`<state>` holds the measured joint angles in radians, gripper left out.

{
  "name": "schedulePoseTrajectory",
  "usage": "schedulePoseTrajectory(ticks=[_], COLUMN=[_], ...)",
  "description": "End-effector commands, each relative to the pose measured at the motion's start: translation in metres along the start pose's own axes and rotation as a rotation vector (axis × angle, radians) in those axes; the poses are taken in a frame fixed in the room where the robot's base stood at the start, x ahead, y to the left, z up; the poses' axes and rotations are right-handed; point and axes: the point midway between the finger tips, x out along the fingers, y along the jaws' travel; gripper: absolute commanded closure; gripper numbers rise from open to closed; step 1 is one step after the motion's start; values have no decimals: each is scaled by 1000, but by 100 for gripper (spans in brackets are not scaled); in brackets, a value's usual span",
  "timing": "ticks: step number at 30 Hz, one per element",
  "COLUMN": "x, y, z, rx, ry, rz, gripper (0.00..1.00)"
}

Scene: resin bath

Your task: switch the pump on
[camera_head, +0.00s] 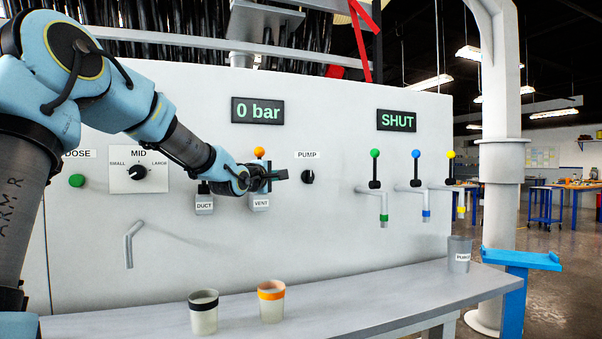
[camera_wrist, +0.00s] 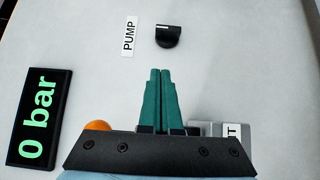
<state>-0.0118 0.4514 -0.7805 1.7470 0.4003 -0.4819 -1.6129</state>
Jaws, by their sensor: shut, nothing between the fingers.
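The black pump knob (camera_head: 308,177) sits on the grey wall panel under its PUMP label (camera_head: 307,155). The pump knob also shows in the wrist view (camera_wrist: 168,37), with a pale mark on it, next to the PUMP label (camera_wrist: 129,36). My gripper (camera_head: 284,175) is shut and empty, a little left of the knob in the head view. In the wrist view its green fingers (camera_wrist: 160,72) lie together and point toward the knob, with a gap between. The pressure display (camera_head: 257,110) reads 0 bar.
The VENT switch (camera_head: 260,203) and its orange ball (camera_head: 259,152) are close by my gripper. The DUCT switch (camera_head: 204,205) is left of it. Taps with green (camera_head: 375,153), blue (camera_head: 416,154) and yellow (camera_head: 451,154) balls are at right, below a SHUT display (camera_head: 397,121). Cups stand on the shelf (camera_head: 350,289).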

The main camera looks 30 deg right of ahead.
Motion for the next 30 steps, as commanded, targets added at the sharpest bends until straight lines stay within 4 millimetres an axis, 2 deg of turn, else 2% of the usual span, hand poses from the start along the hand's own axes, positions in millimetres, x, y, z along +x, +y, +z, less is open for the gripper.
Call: schedulePoseTrajectory(ticks=[1, 7, 12, 18, 30], x=[12, 52, 66, 76, 77], y=[4, 3, 3, 1, 0], z=[2, 2, 18, 27, 28], rx=[-3, -2, 0, 0, 1], ry=[-4, -3, -3, -1, 0], rz=[1, -1, -1, 0, 0], gripper=[100, 100, 100, 100, 100])
